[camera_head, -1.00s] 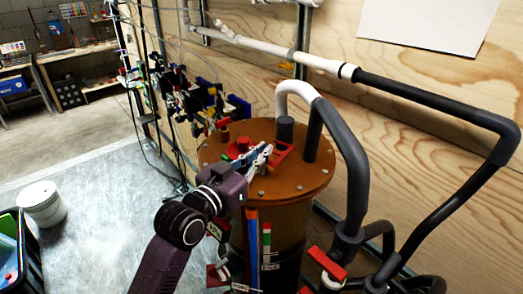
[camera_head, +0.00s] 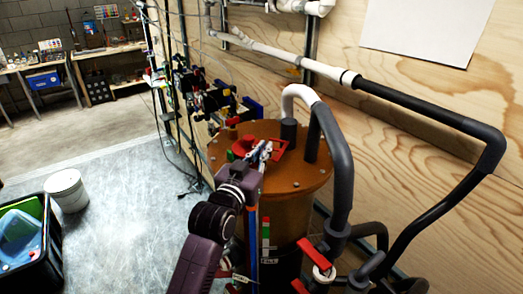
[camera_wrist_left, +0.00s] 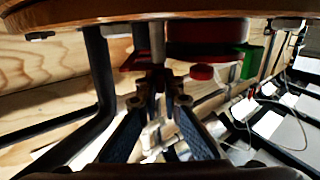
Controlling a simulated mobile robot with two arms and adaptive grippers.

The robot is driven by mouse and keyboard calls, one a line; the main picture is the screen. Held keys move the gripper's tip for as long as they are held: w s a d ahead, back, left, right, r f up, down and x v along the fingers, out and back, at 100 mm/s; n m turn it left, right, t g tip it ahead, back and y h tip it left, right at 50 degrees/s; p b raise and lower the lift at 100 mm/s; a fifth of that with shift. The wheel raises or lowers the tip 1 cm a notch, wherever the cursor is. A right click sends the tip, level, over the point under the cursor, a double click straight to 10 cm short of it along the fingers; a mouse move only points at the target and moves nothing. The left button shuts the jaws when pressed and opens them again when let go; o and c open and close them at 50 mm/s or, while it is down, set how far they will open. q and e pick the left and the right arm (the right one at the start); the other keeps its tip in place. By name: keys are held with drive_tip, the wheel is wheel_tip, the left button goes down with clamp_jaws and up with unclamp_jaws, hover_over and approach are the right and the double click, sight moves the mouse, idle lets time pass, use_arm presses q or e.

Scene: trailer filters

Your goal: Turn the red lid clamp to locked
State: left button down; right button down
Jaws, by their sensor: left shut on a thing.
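A red lid clamp (camera_head: 281,150) sits on top of the brown round lid (camera_head: 313,172) of the filter housing. My left gripper (camera_head: 266,147) reaches over the lid from the front, with its fingertips at the clamp's left part. Its fingers are shut on the red clamp. In the left wrist view, the fingertips (camera_wrist_left: 158,78) come together by a red piece (camera_wrist_left: 134,62) and a grey post (camera_wrist_left: 157,38) under the lid's edge, which shows at the top. The exact grip point is hidden between the fingers. My right gripper is out of view.
A red knob (camera_head: 243,146) with a green piece (camera_head: 229,155) stands left of the fingers. A grey pipe (camera_head: 341,170) arches from the lid's right. A red-handled valve (camera_head: 318,259) is lower right. A bucket (camera_head: 67,190) and black crate (camera_head: 50,258) stand left on the floor.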

use_arm(q)
drive_tip(key=shift+r, duration=0.1)
drive_tip(key=c, duration=2.1)
unclamp_jaws()
drive_tip(key=shift+s+a, duration=0.15)
drive_tip(key=shift+s, duration=0.1)
drive_tip(key=v, duration=1.1)
drive_tip(key=shift+s, duration=0.3)
